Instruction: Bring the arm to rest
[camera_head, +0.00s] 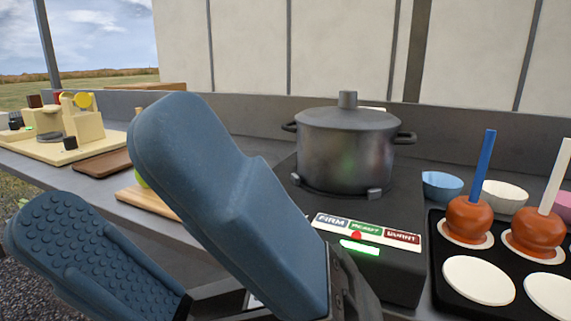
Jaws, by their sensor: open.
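My gripper (110,195) fills the lower left and centre of the head view. Its two blue padded fingers stand wide apart with nothing between them. It is in front of the counter, close to the camera. The larger finger hides part of the counter and the left side of the stove. No other object is named by the task.
A lidded grey pot (346,150) sits on a dark stove (405,270) with a lit green light. A black tray (445,285) at right holds two coated apples on sticks (468,218). Bowls (442,186) stand behind. Left are boards (100,166) and a cream-coloured device (85,125).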

